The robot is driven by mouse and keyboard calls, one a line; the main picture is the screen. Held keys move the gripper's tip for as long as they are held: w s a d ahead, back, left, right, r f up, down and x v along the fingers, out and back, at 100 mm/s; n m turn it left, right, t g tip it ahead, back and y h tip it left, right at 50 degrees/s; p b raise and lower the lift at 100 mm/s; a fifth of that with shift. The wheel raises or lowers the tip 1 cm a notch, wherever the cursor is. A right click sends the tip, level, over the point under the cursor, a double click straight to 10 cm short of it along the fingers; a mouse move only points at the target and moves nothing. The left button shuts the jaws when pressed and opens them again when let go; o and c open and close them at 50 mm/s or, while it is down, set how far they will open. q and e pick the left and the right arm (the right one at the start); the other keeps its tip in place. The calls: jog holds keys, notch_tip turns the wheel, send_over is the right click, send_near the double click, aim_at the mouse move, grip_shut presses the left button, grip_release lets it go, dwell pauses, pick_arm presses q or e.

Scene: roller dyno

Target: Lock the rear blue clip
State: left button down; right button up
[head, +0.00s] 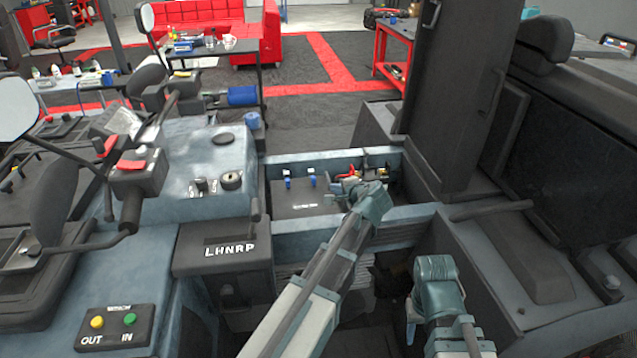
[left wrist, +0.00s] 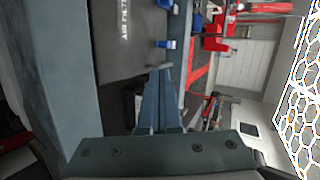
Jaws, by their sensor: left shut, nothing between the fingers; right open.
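The air filter box (head: 305,202) is a dark box in a blue-grey bay; its lettering also shows in the left wrist view. Two small blue clips stand along its far edge, a left one (head: 287,182) and a right one (head: 311,179). In the left wrist view, one blue clip (left wrist: 166,44) is just beyond my fingertips and another blue clip (left wrist: 165,6) is at the top edge. I cannot tell which is the rear one. My left gripper (head: 346,187) is shut and empty, right of the clips. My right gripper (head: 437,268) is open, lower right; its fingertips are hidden.
A grey bay wall (head: 335,158) runs behind the box. Red and yellow parts (head: 378,171) sit right of it. A tall dark post (head: 452,100) stands at the right.

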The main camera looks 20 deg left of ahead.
pick_arm(q)
jog(key=b, duration=0.5)
send_near(314, 178)
jog(key=f, duration=0.3)
jog(key=shift+w+a, duration=0.1)
jog(key=shift+w, duration=0.3)
jog(key=w+a, duration=0.2)
jog(key=shift+w+a+r, duration=0.1)
jog(key=shift+w+a, duration=0.05)
jog(key=shift+a, duration=0.1)
jog(key=shift+w+a, duration=0.35)
jog(key=shift+a, duration=0.05)
jog(key=shift+w+a, duration=0.35)
jog(key=shift+w, duration=0.2)
jog(key=shift+w+a, duration=0.3)
jog(key=shift+w, duration=0.25)
jog(key=shift+s, duration=0.2)
